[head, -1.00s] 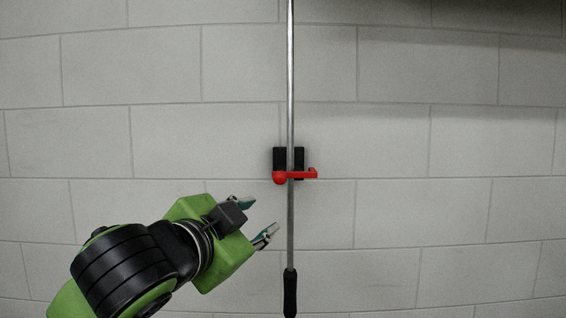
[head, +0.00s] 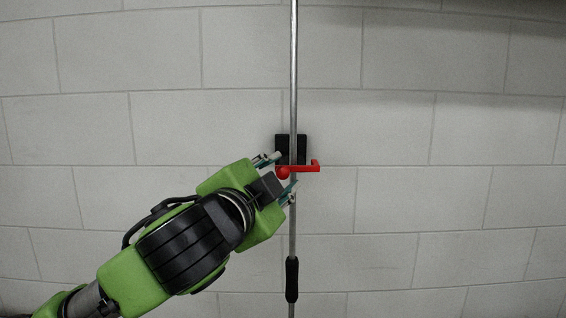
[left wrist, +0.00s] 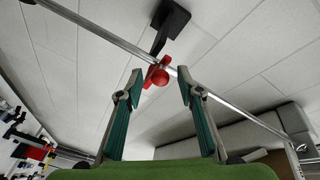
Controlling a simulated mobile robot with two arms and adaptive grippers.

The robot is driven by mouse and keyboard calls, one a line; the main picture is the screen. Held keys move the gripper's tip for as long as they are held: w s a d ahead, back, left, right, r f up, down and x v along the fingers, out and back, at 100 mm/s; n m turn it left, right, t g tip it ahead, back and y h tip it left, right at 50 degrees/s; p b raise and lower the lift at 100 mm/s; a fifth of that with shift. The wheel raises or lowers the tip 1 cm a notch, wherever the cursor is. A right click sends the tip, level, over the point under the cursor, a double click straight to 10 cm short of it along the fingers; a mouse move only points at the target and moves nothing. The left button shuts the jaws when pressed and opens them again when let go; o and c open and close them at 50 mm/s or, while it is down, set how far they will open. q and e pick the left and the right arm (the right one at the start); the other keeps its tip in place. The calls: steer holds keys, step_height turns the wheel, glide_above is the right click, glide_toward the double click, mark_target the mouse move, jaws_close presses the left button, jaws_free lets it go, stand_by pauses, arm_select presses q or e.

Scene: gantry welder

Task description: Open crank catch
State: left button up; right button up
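The red crank catch (head: 303,168) lies across the metal crank rod (head: 293,90), with a round red knob at its left end and a hooked right end. A black wall bracket (head: 290,147) is behind it. My left gripper (head: 278,174) is open, its fingertips on either side of the knob in the head view. In the left wrist view the red catch (left wrist: 157,74) shows between and just beyond the open fingertips (left wrist: 158,90); I cannot tell if they touch it. The rod passes close behind the fingertips. My right gripper is not in view.
The rod runs vertically and has a black handle grip (head: 292,279) low down. The pale block wall (head: 440,190) is bare to the right. Shelving or tools (left wrist: 30,148) show at the lower left of the left wrist view.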

arm_select(q)
steer(key=shift+x, duration=0.95)
steer(key=shift+c, duration=0.4)
jaws_close()
